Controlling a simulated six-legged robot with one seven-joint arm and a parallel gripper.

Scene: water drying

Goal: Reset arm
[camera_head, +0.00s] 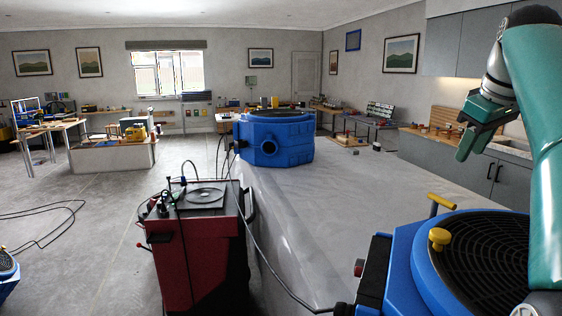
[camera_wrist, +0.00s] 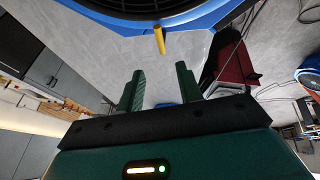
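My arm is green and raised at the right of the head view. My gripper (camera_head: 470,142) hangs in the air there, in front of the cabinets. In the wrist view my gripper (camera_wrist: 160,80) has two green fingers standing well apart with nothing between them. It is open and empty.
A blue round fan unit (camera_head: 432,268) with a black grille and yellow knob is close at the lower right. Another blue unit (camera_head: 272,153) stands farther off on the grey floor. A red machine (camera_head: 200,245) with trailing cables stands left of centre. Cabinets (camera_head: 500,178) line the right wall.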

